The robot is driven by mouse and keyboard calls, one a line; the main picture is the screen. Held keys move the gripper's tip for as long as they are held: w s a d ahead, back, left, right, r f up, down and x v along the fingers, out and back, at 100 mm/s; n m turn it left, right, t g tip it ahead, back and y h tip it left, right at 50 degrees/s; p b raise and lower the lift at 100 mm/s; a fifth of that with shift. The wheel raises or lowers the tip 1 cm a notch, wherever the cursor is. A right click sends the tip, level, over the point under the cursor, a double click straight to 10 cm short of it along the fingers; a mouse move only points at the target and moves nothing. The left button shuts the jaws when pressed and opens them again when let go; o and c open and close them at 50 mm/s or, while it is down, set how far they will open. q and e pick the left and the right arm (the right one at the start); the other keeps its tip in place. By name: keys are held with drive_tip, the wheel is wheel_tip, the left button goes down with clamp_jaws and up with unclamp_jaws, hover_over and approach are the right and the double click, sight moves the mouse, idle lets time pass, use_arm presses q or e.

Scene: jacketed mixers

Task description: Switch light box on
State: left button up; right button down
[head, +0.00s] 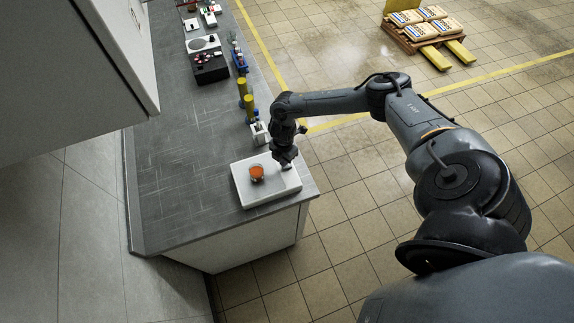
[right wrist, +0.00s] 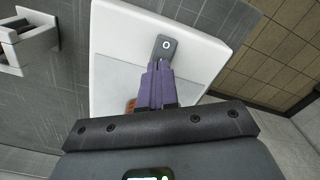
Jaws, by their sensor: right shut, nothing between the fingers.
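The light box (head: 276,188) is a flat white slab near the end of the grey counter, with a small glass of orange liquid (head: 257,174) on it. It also fills the middle of the right wrist view (right wrist: 112,32), its grey panel showing no clear glow. A small grey switch plate (right wrist: 165,46) with a round mark sits on its white border. My right gripper (head: 287,166) is over the box's far right edge. Its purple fingers (right wrist: 158,68) are shut and empty, tips at the switch plate's lower end; contact cannot be told. My left gripper is out of view.
A white device (head: 260,133) stands just behind the box, with yellow-topped containers (head: 247,98) beyond it. More equipment (head: 208,60) lines the far counter (head: 170,130). The counter's left part is clear. A pallet of sacks (head: 422,25) stands on the floor.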

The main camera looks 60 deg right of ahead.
drive_tip(key=shift+f, duration=0.15)
idle(0.5)
drive_tip(key=shift+f+b, duration=0.4)
drive_tip(key=shift+f, duration=0.1)
drive_tip(key=shift+f, duration=0.3)
idle(0.5)
drive_tip(key=shift+r, duration=0.4)
wheel_tip(320, 180, up, 6)
drive_tip(key=p, duration=0.6)
drive_tip(key=shift+r+p, duration=0.15)
drive_tip(key=shift+p, duration=0.15)
